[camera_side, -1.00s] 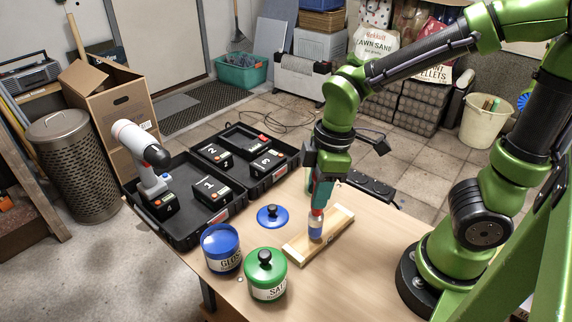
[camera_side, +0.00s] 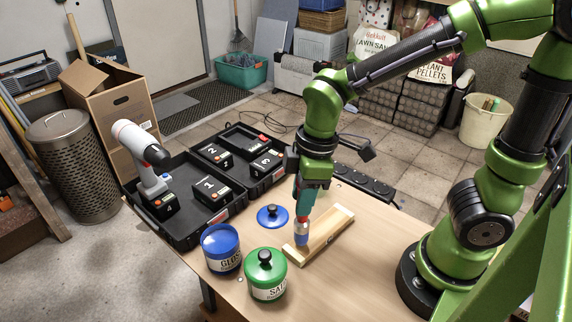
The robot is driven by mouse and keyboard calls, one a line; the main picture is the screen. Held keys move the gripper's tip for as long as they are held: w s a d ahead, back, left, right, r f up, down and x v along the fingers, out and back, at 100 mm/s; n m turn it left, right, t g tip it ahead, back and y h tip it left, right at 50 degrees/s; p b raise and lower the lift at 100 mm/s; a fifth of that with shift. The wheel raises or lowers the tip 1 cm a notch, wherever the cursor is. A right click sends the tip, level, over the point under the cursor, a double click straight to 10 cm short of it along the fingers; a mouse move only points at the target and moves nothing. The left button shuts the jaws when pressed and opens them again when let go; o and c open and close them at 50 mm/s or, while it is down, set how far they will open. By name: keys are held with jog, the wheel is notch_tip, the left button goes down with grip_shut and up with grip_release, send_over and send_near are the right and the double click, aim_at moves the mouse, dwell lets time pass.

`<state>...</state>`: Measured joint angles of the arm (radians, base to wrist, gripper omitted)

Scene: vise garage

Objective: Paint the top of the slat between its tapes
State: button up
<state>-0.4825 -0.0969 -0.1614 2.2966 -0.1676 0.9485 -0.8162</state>
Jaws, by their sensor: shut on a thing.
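The wooden slat (camera_side: 326,236) lies on the table in a shallow light wood holder. My gripper (camera_side: 305,208) is shut on a paintbrush (camera_side: 302,230), which hangs down with its lower end at the left part of the slat. The brush has a red part and a grey band, with blue at its lower end. I cannot tell whether its tip touches the slat. The tapes and any paint on the slat are too small to tell. The blue can labelled GLOSS (camera_side: 221,250) stands open to the left. Its blue lid (camera_side: 272,215) lies behind it on the table.
A green can (camera_side: 266,276) with its lid on stands in front of the slat. A black case (camera_side: 190,205) with numbered batteries and a drill (camera_side: 147,165) lies at the table's left. A power strip (camera_side: 363,183) lies behind the slat. The table right of the slat is clear.

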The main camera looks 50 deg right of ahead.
jog(key=shift+s+d, duration=0.7)
jog(key=shift+d, duration=6.55)
jog(key=shift+w+a, duration=0.75)
jog(key=shift+a, duration=7.5)
notch_tip(320, 180, up, 7)
jog(key=shift+a+r, duration=0.15)
jog(key=shift+a, duration=0.05)
